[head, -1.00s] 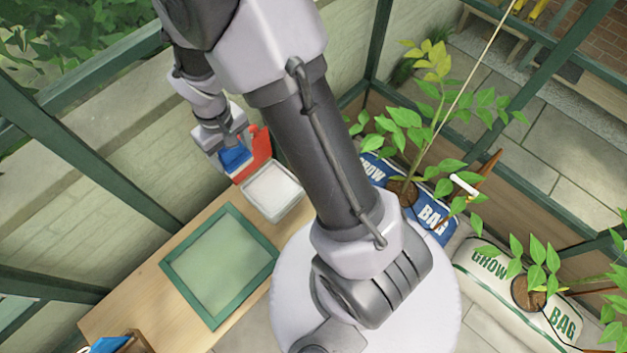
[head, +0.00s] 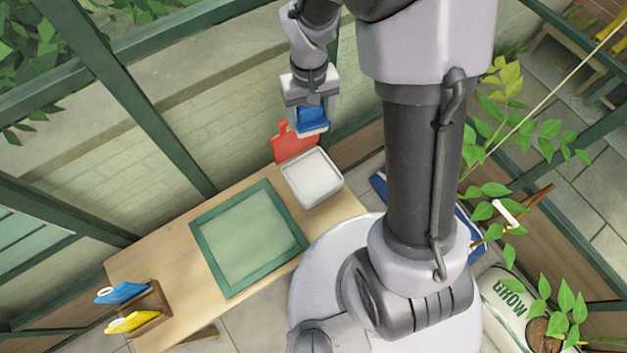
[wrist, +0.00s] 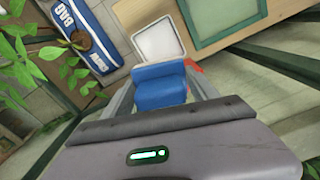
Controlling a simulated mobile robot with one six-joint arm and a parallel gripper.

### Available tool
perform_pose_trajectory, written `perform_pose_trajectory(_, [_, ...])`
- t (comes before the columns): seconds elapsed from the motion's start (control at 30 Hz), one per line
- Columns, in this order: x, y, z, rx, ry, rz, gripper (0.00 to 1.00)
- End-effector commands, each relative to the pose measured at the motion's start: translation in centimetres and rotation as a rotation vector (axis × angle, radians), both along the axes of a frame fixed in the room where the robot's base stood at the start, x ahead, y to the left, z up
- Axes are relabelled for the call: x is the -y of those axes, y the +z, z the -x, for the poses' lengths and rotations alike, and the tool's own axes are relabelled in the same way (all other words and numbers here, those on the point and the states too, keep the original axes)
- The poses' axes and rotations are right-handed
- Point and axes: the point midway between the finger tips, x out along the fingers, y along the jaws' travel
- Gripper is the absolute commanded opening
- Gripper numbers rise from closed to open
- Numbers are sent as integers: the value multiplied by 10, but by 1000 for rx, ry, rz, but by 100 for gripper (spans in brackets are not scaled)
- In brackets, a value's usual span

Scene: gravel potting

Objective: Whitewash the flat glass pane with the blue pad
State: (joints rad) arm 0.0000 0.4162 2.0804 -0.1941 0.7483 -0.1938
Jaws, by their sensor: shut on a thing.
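My gripper (head: 312,112) is shut on a blue pad (head: 313,121), which it holds up in the air near the far end of the bench. The pad also shows between the fingers in the wrist view (wrist: 160,88). The flat glass pane (head: 247,238) lies on the bench in a green frame, pale green and clear, with no white marks that I can make out. A white square tray (head: 338,187) with whitish contents stands beside the pane, below the pad in the head picture. The pad appears apart from both.
A red object (head: 284,150) stands behind the tray. A wooden rack (head: 152,302) with a blue and a yellow item sits at the bench's near left end. Green greenhouse posts and a wall flank the bench. Leafy plants in grow bags (head: 505,305) stand right.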

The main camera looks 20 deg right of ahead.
Motion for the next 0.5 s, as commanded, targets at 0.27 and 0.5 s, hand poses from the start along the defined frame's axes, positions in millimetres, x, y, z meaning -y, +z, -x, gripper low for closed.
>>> perform_pose_trajectory(0.27, [0,0,0,0,0,0,35])
perform_pose_trajectory(0.5, [0,-23,0,-5,-70,1,35])
